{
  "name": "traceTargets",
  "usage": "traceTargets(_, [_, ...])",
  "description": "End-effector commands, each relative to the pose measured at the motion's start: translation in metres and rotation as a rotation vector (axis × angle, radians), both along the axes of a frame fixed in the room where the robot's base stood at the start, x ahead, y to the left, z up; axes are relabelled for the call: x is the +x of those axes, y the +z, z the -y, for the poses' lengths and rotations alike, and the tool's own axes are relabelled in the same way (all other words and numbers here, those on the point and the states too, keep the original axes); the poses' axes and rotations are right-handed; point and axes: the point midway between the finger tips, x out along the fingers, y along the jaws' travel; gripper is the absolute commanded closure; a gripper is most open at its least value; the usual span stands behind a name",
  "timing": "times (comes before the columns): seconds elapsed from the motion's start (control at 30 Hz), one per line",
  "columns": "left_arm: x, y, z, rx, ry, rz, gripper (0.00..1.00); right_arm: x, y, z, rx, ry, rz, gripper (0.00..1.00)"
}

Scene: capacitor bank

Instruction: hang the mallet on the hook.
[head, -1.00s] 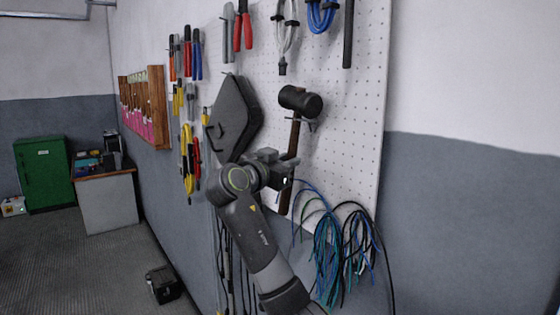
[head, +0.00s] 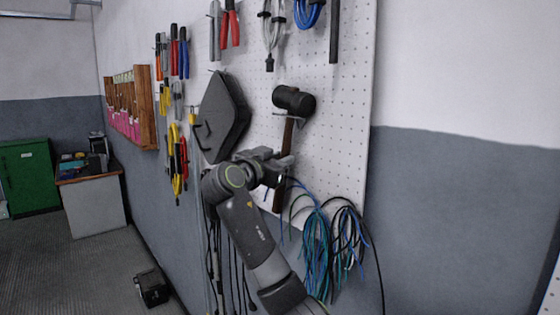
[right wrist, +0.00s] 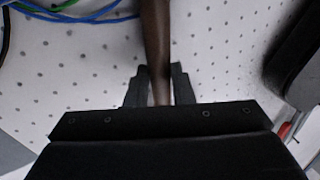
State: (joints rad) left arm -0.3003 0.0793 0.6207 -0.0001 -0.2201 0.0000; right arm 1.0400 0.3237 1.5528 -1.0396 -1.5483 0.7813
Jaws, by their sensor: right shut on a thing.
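The mallet (head: 293,100) has a black head and a brown wooden handle. It is upright against the white pegboard, head at the top. A small metal hook (head: 290,115) shows just under the head, on the handle's upper part; I cannot tell whether the mallet's weight rests on it. My right gripper (head: 282,171) is shut on the handle below the head. In the right wrist view the brown handle (right wrist: 157,50) runs between the two fingers (right wrist: 155,88). My left gripper is not in view.
The pegboard (head: 345,120) also holds a black case (head: 224,115) left of the mallet, pliers (head: 231,27) above, and blue and black cables (head: 320,240) below right. A green cabinet (head: 28,177) and a small desk (head: 92,200) stand far left. A dark box (head: 152,287) is on the floor.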

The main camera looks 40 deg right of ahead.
Motion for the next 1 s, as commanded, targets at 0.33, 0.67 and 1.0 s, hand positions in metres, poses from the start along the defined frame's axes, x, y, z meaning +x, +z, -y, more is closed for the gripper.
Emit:
traceTargets(0.33, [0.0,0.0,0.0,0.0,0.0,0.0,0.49,0.0,0.001,0.0,-0.002,0.002,0.002,0.6])
traceTargets(0.67, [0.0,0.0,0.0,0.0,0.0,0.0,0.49,0.0,-0.001,0.0,0.001,0.001,-0.002,0.53])
traceTargets(1.0, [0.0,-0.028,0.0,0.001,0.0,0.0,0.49,-0.016,-0.007,-0.042,0.003,0.007,0.004,0.53])
